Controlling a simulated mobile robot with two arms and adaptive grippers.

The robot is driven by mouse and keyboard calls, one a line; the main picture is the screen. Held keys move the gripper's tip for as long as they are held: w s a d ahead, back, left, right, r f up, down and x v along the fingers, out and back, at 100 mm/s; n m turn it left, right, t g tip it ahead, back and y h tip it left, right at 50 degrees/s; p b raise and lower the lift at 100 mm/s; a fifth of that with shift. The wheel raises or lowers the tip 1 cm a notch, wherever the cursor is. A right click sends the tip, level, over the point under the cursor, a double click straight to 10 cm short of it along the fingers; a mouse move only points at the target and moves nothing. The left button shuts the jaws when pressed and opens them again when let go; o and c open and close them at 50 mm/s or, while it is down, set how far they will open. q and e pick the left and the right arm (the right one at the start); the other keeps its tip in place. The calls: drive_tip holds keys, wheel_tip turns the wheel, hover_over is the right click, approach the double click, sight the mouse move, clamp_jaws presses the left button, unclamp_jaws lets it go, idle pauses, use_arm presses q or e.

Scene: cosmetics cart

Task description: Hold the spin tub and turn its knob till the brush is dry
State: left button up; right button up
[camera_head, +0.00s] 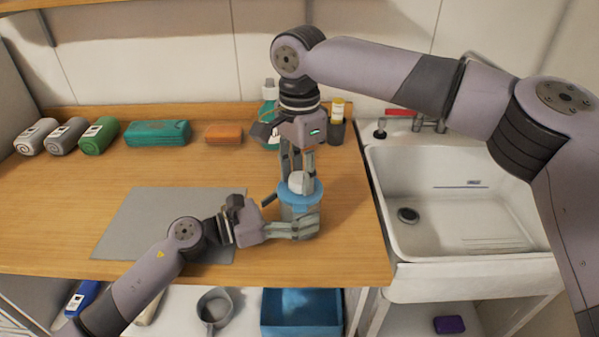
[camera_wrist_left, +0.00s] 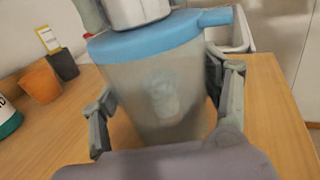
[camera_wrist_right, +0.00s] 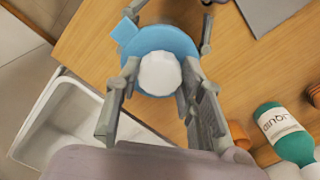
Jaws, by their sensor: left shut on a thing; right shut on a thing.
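The spin tub (camera_head: 299,212) is a translucent grey cup with a blue lid (camera_head: 302,191), upright on the wooden counter. My left gripper (camera_head: 305,229) is shut on the tub's body from the left; its fingers flank the cup (camera_wrist_left: 160,95) in the left wrist view. A pale blurred shape, perhaps the brush, shows through the cup wall. The white knob (camera_wrist_right: 160,73) sits on top of the lid. My right gripper (camera_head: 298,180) comes from above and is shut on the knob, with its fingers on either side of it.
A grey mat (camera_head: 150,220) lies left of the tub. The white sink (camera_head: 450,200) is to the right. Rolled towels (camera_head: 98,137), a teal pack (camera_head: 158,133), an orange block (camera_head: 223,133) and a green bottle (camera_wrist_right: 285,133) stand along the back.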

drive_tip(key=shift+c, duration=1.4)
drive_tip(key=shift+n, duration=0.4)
